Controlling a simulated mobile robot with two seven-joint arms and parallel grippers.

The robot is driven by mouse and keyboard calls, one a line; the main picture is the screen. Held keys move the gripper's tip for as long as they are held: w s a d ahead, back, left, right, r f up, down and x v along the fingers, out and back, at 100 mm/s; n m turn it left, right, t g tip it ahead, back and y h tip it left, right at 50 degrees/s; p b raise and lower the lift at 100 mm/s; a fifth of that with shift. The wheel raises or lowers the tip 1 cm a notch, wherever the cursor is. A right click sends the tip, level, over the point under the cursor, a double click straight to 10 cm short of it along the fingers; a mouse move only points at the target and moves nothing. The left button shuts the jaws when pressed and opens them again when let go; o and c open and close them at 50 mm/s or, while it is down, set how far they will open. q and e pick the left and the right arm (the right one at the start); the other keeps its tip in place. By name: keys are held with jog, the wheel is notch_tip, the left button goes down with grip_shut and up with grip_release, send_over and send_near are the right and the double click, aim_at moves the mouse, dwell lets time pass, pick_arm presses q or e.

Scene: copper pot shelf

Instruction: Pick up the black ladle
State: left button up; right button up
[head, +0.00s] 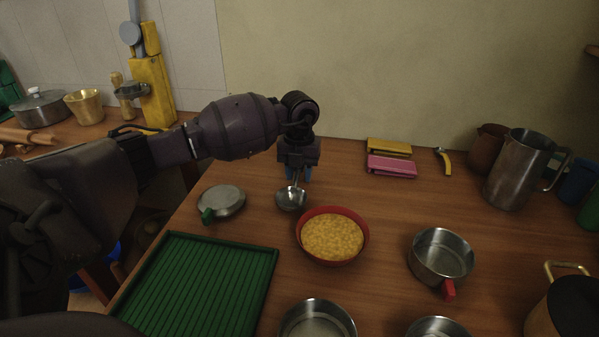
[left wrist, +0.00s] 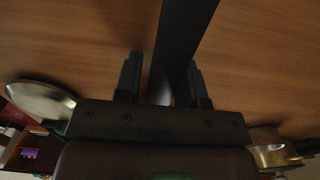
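The ladle has a metal bowl (head: 291,199) resting near the table's middle, left of the red bowl. Its handle rises toward my left gripper (head: 298,174), which points down at it from above. In the left wrist view the dark ladle handle (left wrist: 182,45) passes between the two fingers of my left gripper (left wrist: 165,85). The fingers are apart, with a narrow gap on the left side of the handle; the right finger is very close to it, and contact is unclear. My right gripper is not in view.
A red bowl (head: 333,214) of yellow food stands just right of the ladle. A metal pot (head: 440,256) stands right. Pink and yellow boxes (head: 392,165) lie behind.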

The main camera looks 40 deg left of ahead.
pick_arm(q)
grip_shut()
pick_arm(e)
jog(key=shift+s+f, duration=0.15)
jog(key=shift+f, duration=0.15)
pick_arm(q)
notch_tip(320, 180, up, 7)
jog(key=shift+f+p, duration=0.15)
jog(key=shift+p, duration=0.7)
notch_tip(320, 180, up, 13)
jog(key=p, duration=0.2)
jog(key=shift+p, duration=0.3)
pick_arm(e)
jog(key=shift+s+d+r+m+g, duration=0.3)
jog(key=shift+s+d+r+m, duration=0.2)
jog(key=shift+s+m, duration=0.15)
